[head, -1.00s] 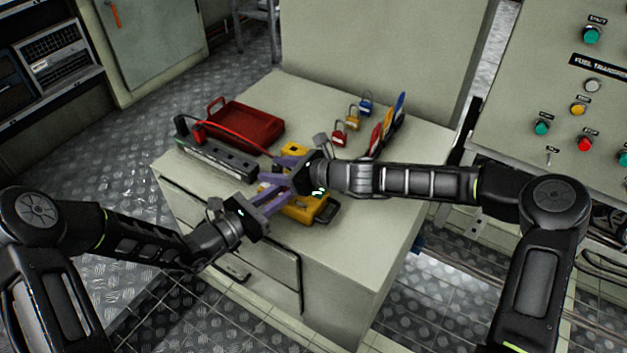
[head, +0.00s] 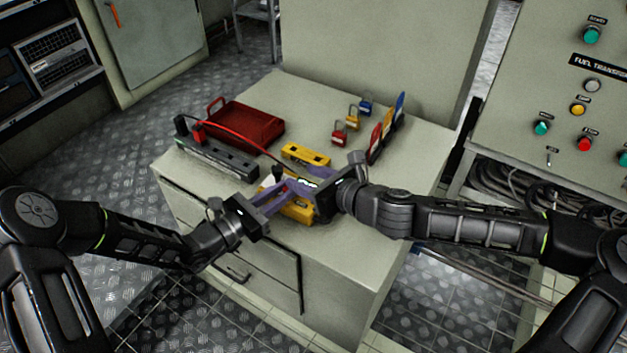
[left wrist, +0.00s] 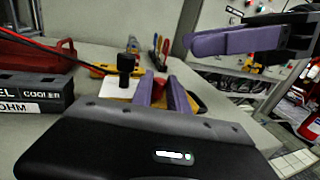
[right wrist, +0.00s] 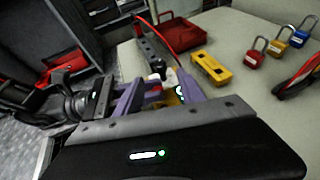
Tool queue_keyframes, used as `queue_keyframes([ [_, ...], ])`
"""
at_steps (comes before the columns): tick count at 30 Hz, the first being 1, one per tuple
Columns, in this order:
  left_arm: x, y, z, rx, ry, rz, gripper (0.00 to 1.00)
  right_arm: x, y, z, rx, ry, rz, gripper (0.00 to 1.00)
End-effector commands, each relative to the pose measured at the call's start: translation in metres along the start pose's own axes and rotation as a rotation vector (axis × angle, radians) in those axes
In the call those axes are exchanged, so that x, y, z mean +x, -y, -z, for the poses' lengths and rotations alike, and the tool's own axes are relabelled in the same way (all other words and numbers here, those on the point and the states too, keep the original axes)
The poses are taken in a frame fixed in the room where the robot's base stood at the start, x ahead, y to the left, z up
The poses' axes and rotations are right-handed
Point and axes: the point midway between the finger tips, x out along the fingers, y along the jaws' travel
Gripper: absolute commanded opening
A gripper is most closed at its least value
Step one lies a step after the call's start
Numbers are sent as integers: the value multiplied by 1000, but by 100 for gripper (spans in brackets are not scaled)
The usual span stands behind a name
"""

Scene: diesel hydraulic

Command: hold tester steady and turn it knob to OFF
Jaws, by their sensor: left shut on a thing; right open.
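The yellow tester (head: 298,212) lies on the grey cabinet top near its front edge, partly hidden by my grippers. My left gripper (head: 278,190) is shut on the tester from the left. A small red part, perhaps the knob, shows between its fingers in the left wrist view (left wrist: 162,88); its setting cannot be read. My right gripper (head: 300,178) is open above the tester, its purple fingers spread. In the right wrist view the tester (right wrist: 172,98) shows between those fingers, close to the left fingers. I cannot tell whether the right fingers touch anything.
A second yellow device (head: 306,154) lies just behind. A dark labelled block (head: 216,158) with a red lead and a red tray (head: 245,126) stand at left. Padlocks (head: 352,115) and upright coloured tags (head: 380,135) are at the back right. The cabinet's right top is clear.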

Motion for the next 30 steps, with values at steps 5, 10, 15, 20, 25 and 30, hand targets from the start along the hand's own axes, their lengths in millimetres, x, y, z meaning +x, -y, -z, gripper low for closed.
queue_keyframes([
  [5, 0, 1, 0, 0, 0, 1, 0, -14, 2, 1, -10, 3, 1, 46],
  [10, 0, 1, 0, 0, 0, 1, 0, -20, 2, 4, -5, -1, -7, 46],
  [15, 0, 0, 0, 0, 0, 1, 0, -21, 1, 4, -3, -2, -10, 46],
  [20, 0, 0, 0, 0, 0, 1, 0, -21, 1, 4, -3, -1, -10, 46],
  [25, 0, 0, 0, 0, 0, 1, 22, -21, 1, 4, -3, -1, -10, 46],
  [30, 0, 0, 0, 0, 0, 1, 36, -21, 1, 4, -3, -1, -10, 46],
])
